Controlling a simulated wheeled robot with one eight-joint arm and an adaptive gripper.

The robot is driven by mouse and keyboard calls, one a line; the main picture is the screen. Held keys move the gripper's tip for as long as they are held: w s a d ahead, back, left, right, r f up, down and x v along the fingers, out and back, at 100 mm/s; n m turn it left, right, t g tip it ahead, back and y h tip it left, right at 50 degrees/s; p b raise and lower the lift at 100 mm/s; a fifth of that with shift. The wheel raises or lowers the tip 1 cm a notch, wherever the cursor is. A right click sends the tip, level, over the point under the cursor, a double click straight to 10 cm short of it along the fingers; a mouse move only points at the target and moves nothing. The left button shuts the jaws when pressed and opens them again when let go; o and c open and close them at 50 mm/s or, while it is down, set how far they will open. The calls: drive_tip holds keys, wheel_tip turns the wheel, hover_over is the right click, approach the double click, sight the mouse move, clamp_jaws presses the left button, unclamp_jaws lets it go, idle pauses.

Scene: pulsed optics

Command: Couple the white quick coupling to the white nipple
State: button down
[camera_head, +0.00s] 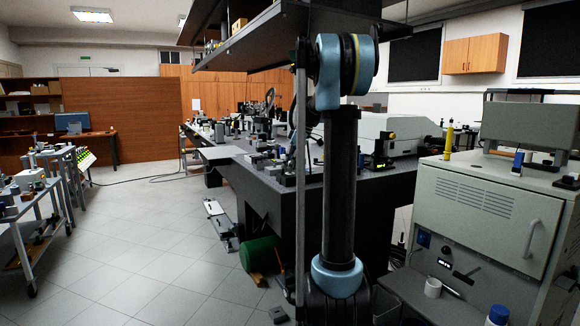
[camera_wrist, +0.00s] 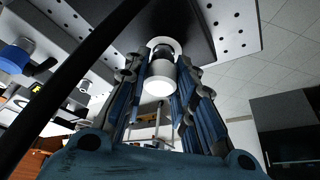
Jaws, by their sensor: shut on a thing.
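In the wrist view, my gripper (camera_wrist: 160,88) has its two blue-padded fingers on either side of a white cylindrical piece, which I take to be the white quick coupling (camera_wrist: 161,66). The fingers are closed on its sides. A dark blue-grey band and a white ring show at its far end, close to a dark plate. I cannot tell whether that ring is part of the coupling or the white nipple, or whether the parts are joined. In the head view my arm fills the middle and my gripper is not discernible.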

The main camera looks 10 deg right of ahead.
drive_tip(key=shift+f, duration=0.35)
drive_tip(key=c, duration=1.2)
unclamp_jaws()
drive_tip(key=shift+w+f, duration=0.1)
drive_tip(key=shift+c, duration=0.2)
drive_tip(key=a+v, duration=0.1)
drive_tip(key=v, duration=1.4)
drive_tip(key=shift+w+r, duration=0.3)
drive_tip(key=shift+r, duration=0.3)
drive_tip(key=shift+s, duration=0.1)
